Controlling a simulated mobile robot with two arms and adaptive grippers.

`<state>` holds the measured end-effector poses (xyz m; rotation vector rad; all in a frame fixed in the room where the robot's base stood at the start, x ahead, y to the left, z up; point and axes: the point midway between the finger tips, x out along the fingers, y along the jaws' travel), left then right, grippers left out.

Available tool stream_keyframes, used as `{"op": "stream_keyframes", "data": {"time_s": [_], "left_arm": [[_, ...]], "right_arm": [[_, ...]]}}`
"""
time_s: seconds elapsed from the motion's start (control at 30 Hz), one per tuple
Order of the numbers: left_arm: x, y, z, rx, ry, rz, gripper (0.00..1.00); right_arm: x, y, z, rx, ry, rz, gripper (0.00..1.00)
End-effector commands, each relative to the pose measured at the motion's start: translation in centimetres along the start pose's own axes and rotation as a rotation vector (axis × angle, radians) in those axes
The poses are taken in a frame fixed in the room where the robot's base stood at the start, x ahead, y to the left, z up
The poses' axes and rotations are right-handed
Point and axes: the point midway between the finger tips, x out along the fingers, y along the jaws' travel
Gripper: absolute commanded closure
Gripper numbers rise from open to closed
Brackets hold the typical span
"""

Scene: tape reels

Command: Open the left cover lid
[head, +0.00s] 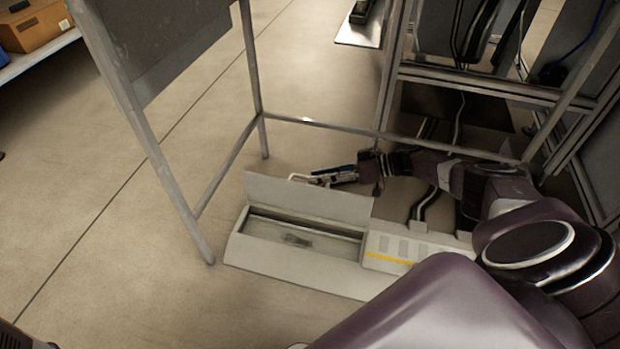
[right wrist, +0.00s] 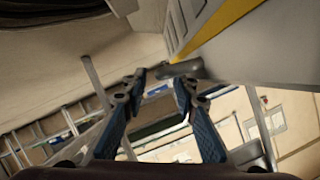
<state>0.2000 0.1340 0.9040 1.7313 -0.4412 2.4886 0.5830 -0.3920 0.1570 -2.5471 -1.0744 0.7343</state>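The long pale grey case (head: 300,270) lies on the floor. Its left cover lid (head: 305,200) stands raised along the back edge, and the shallow compartment (head: 300,239) in front of it is uncovered. A small dark patch shows inside. The right section (head: 395,250), with a yellow stripe, is covered. My right gripper (head: 303,180) is just behind the raised lid, near its top edge; I cannot tell whether it touches. In the right wrist view, its blue-padded fingers (right wrist: 158,87) are apart with nothing clearly held between them. My left gripper is not in view.
A metal-legged frame (head: 257,80) stands around the case's left and back. A rack (head: 480,85) with black cables is behind my right arm. Open floor (head: 100,230) lies to the left.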

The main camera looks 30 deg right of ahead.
Motion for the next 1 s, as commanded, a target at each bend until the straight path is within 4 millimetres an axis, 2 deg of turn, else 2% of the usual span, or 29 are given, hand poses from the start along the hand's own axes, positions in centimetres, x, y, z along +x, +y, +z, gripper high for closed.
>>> {"op": "stream_keyframes", "data": {"time_s": [0.03,0.2,0.4,0.6,1.0], "left_arm": [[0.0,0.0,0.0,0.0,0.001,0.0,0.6],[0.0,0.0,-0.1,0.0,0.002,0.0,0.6],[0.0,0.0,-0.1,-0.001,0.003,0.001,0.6],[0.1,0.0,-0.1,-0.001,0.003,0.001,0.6],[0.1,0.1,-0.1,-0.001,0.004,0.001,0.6]], "right_arm": [[-1.4,0.1,0.1,0.001,-0.003,0.004,0.73],[-4.9,0.1,0.1,0.0,-0.003,0.003,0.73],[-7.8,0.1,0.1,0.0,-0.002,0.001,0.73],[-8.7,0.0,0.1,0.0,-0.001,0.0,0.73],[-8.7,0.0,0.1,0.0,-0.002,0.0,0.73]]}}
